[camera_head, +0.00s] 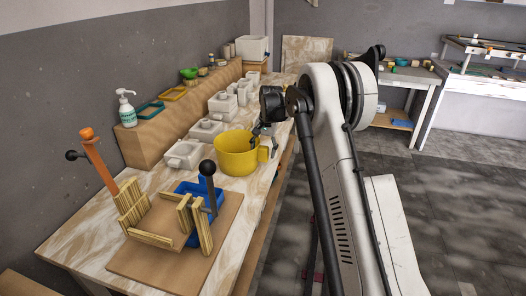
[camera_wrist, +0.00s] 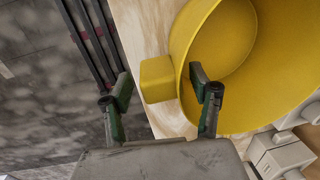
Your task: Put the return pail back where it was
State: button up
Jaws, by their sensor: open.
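The return pail, which I take to be the yellow round vessel (camera_head: 232,160), stands upright on the marbled worktable. Its blocky yellow handle (camera_head: 263,154) is on its right side, toward the table's edge. In the wrist view the pail (camera_wrist: 275,110) fills the right side, looking empty inside, and its handle (camera_wrist: 157,80) appears between my fingers. My gripper (camera_wrist: 160,92) is open. One finger overlaps the pail's wall in the picture and the other is beyond the handle's outer side. I cannot tell whether they touch. In the head view my gripper (camera_head: 258,136) is at the pail's right rim.
White lidded boxes (camera_head: 184,153) stand in a row behind the pail. A wooden jig with a blue tray (camera_head: 196,197) sits on a board (camera_head: 150,263) at the front. A stepped shelf (camera_head: 150,140) with a soap bottle (camera_head: 126,108) runs along the wall. Floor lies right of the table.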

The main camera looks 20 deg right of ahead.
jog(key=r, duration=0.7)
jog(key=d+r, duration=0.1)
jog(key=r, duration=0.3)
jog(key=shift+s+d+r, duration=0.1)
jog(key=shift+s+r, duration=0.05)
jog(key=shift+s, duration=0.25)
jog(key=s+a+r+n+t, duration=0.25)
jog(key=s+r, duration=0.55)
jog(key=s, duration=0.4)
jog(key=s+a+r+n+t, duration=0.1)
jog(key=s+a+r, duration=0.3)
jog(key=s+r, duration=0.5)
jog(key=s+a+f+n+t, duration=0.1)
jog(key=s+f, duration=0.2)
jog(key=s, duration=0.6)
jog(key=s+a+f+n+t, duration=0.1)
jog(key=s+f, duration=0.3)
jog(key=s, duration=0.5)
jog(key=s+a+f+n+t+h, duration=0.1)
jog(key=s+f, duration=0.2)
jog(key=s, duration=0.6)
jog(key=shift+s+a+f, duration=0.2)
jog(key=shift+s+a, duration=0.15)
jog(key=shift+a, duration=0.05)
